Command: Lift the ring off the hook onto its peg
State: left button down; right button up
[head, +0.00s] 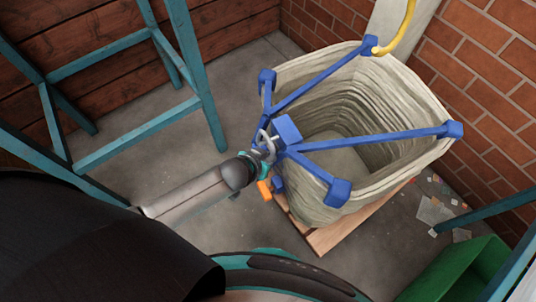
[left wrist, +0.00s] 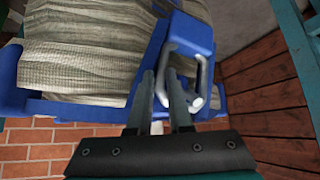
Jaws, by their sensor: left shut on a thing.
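A silver ring (head: 267,143) hangs at a blue block (head: 287,128) where several blue straps meet over a large bag. My left gripper (head: 262,154) comes in from the lower left and is at the ring. In the left wrist view, the fingers of the left gripper (left wrist: 163,98) are shut on one side of the ring (left wrist: 203,80), beside the blue block (left wrist: 190,32). A yellow curved hook (head: 405,30) is at the top right, its lower end by a blue strap corner (head: 371,45). I cannot tell whether they touch. No peg is clearly visible. My right gripper is not in view.
The open beige bag (head: 300,205) stands on a wooden pallet (head: 335,233). A teal frame (head: 200,80) stands at the left, a green container (head: 460,270) at the lower right. Brick walls (head: 490,85) close the right side. Small debris (head: 435,210) lies on the floor.

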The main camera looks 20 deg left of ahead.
pick_arm(q)
jog(key=shift+s+a+f, duration=0.1)
jog(key=shift+s+f, duration=0.25)
jog(key=shift+f, duration=0.05)
jog(key=c, duration=1.2)
grip_release()
jog(key=shift+c, duration=0.2)
jog(key=o, duration=0.5)
jog(key=shift+w+r, duration=0.2)
jog(key=shift+w, duration=0.05)
jog(key=shift+o, duration=0.4)
jog(key=shift+a+f, duration=0.1)
jog(key=o, duration=0.7)
jog(key=shift+c, duration=0.2)
jog(key=shift+r, duration=0.2)
jog(key=shift+p+v, duration=2.3)
jog(key=shift+p, duration=0.2)
jog(key=p+v, duration=0.5)
jog(key=v, duration=0.1)
jog(key=shift+s+f+p, duration=0.1)
jog(key=shift+f+p, duration=0.05)
jog(key=shift+p, duration=0.25)
